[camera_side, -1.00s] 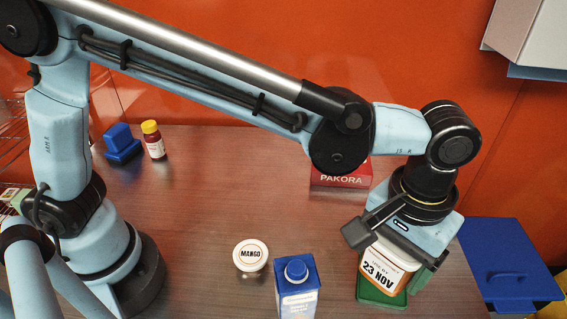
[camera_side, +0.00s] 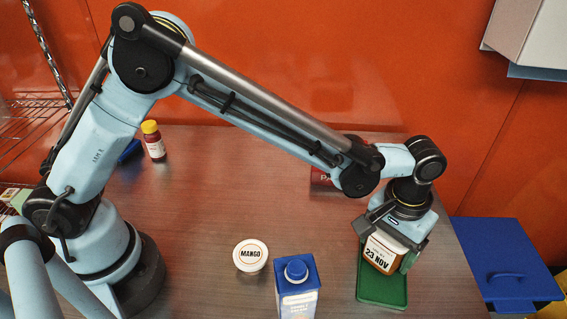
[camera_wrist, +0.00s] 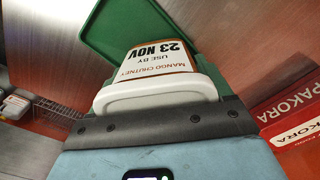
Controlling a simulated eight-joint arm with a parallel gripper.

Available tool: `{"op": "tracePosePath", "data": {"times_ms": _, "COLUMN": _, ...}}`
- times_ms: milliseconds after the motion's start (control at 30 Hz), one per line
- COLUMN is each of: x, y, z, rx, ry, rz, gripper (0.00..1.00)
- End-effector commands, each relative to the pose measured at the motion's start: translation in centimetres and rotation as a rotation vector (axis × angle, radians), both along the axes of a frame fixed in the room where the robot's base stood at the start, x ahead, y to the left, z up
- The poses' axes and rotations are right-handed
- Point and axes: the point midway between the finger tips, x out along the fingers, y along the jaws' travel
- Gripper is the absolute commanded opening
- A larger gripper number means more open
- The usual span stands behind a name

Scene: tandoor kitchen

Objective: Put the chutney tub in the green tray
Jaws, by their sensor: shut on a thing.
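My gripper (camera_side: 386,243) is shut on the chutney tub (camera_side: 381,255), an orange-brown tub with a white label reading 23 NOV. In the wrist view the tub (camera_wrist: 165,62) shows its white lid and the words MANGO CHUTNEY, with a dark gripper part along the lid edge. The green tray (camera_side: 382,291) lies on the table under the tub. The tub is over the tray's back part, and the front part is bare. The tray (camera_wrist: 118,28) also shows behind the tub in the wrist view. I cannot tell whether the tub touches the tray floor.
A white-lidded MANGO pot (camera_side: 250,256) and a blue carton (camera_side: 297,290) stand left of the tray. A red PAKORA box (camera_wrist: 295,125) is near the gripper, mostly hidden by my arm in the side view. A blue bin (camera_side: 500,265) is at right. A red bottle (camera_side: 154,144) stands back left.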

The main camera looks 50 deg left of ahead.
Motion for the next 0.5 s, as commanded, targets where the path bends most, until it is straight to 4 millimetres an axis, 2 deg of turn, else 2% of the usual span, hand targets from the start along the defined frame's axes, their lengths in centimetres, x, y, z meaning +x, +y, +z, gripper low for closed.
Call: {"op": "tracePosePath", "data": {"times_ms": 500, "x": 0.00, "y": -0.02, "z": -0.78, "rx": 0.000, "ry": 0.000, "rz": 0.000, "gripper": 0.35}}
